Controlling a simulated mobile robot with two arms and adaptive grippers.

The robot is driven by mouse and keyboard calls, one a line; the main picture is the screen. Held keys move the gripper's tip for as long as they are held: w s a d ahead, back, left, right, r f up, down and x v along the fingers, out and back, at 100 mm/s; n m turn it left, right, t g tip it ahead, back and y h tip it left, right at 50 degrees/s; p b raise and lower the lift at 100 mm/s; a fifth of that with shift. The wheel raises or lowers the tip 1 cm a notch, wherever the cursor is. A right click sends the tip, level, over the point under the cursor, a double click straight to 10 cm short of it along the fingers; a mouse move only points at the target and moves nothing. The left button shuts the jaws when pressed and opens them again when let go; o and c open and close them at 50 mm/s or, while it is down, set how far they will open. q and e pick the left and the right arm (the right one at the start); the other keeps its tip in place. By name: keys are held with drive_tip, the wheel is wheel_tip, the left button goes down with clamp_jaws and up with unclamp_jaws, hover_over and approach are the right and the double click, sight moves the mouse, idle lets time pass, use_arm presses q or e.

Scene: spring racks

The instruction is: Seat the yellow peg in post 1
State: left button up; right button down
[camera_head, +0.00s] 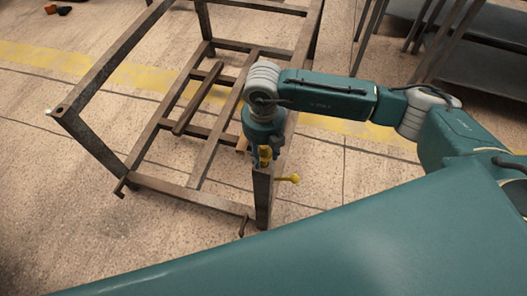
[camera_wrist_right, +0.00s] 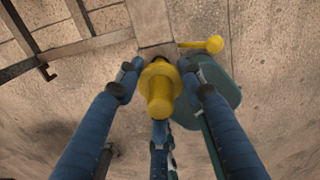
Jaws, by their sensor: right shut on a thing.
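My right gripper (camera_head: 262,158) points down at the top of the rack's near right post (camera_head: 263,205). It is shut on the yellow peg (camera_head: 265,153), which also shows between the blue fingers in the wrist view (camera_wrist_right: 159,88). The peg is at the post's top end; the gripper hides its lower end, so I cannot tell whether it is in the post's hole. A yellow knob (camera_head: 293,179) on a short stem sticks out from the post's right side, and shows in the wrist view (camera_wrist_right: 214,44). No number on the post is readable. My left gripper is out of view.
The brown metal rack (camera_head: 160,190) stands on a tiled floor, with bars running left and back from the post. Its left corner post (camera_head: 61,108) has a hole in its top. A dark metal table (camera_head: 470,60) stands at back right. Floor right of the post is clear.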

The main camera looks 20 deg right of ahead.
sight(263, 160)
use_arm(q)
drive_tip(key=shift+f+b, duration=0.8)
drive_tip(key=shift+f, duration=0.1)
use_arm(e)
drive_tip(key=shift+f, duration=1.05)
drive_tip(key=shift+f+b, duration=0.3)
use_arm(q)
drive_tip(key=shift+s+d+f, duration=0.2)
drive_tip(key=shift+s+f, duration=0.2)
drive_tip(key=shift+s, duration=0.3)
use_arm(e)
drive_tip(key=shift+f, duration=0.2)
drive_tip(key=shift+f, duration=0.1)
drive_tip(key=c, duration=1.5)
unclamp_jaws()
drive_tip(key=o, duration=0.5)
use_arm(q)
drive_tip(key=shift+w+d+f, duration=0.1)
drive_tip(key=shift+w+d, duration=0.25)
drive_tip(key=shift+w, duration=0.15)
